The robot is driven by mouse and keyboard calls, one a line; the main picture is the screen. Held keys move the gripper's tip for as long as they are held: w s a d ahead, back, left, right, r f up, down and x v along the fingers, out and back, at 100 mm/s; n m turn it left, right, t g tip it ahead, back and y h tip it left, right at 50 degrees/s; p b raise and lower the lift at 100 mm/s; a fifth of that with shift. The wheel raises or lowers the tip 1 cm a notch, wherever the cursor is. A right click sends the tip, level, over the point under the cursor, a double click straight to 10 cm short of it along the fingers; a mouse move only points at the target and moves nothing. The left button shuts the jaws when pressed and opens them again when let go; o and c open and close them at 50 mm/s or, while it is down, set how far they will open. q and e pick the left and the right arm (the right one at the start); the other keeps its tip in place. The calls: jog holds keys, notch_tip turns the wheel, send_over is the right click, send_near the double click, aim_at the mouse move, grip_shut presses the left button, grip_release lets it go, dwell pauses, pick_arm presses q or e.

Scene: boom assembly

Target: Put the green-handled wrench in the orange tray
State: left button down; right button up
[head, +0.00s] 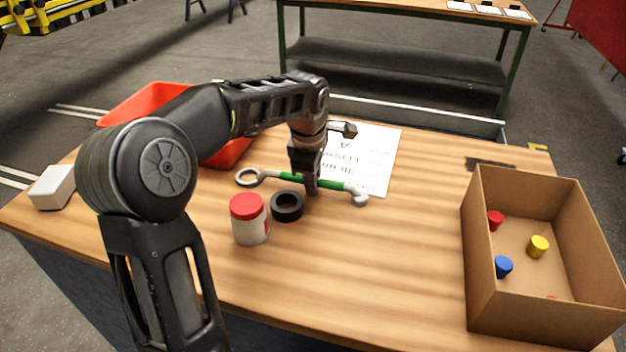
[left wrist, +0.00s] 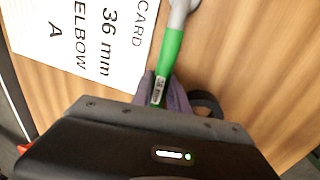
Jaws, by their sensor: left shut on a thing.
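The green-handled wrench (head: 334,184) lies on the wooden table, a ring end at its left and an open end at its right. My left gripper (head: 311,186) points down over the middle of the wrench and is shut on its green handle. In the left wrist view the green handle (left wrist: 170,55) runs between the fingers (left wrist: 163,90). I cannot tell whether the wrench is lifted off the table. The orange tray (head: 226,154) stands at the back left, partly hidden behind my left arm. My right gripper is not in view.
A red-lidded jar (head: 249,220) and a black ring (head: 287,206) stand close in front of the wrench. A printed card (head: 376,150) lies behind it. A cardboard box (head: 540,310) with coloured pieces is at the right. A white block (head: 53,187) is at the left edge.

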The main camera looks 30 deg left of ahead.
pick_arm(q)
jog(key=c, duration=1.8)
grip_release()
jog(key=shift+f, duration=0.15)
jog(key=o, duration=0.5)
notch_tip(320, 180, up, 12)
jog(key=s, duration=0.2)
jog(key=shift+d+b, duration=0.35)
jog(key=shift+s, duration=0.1)
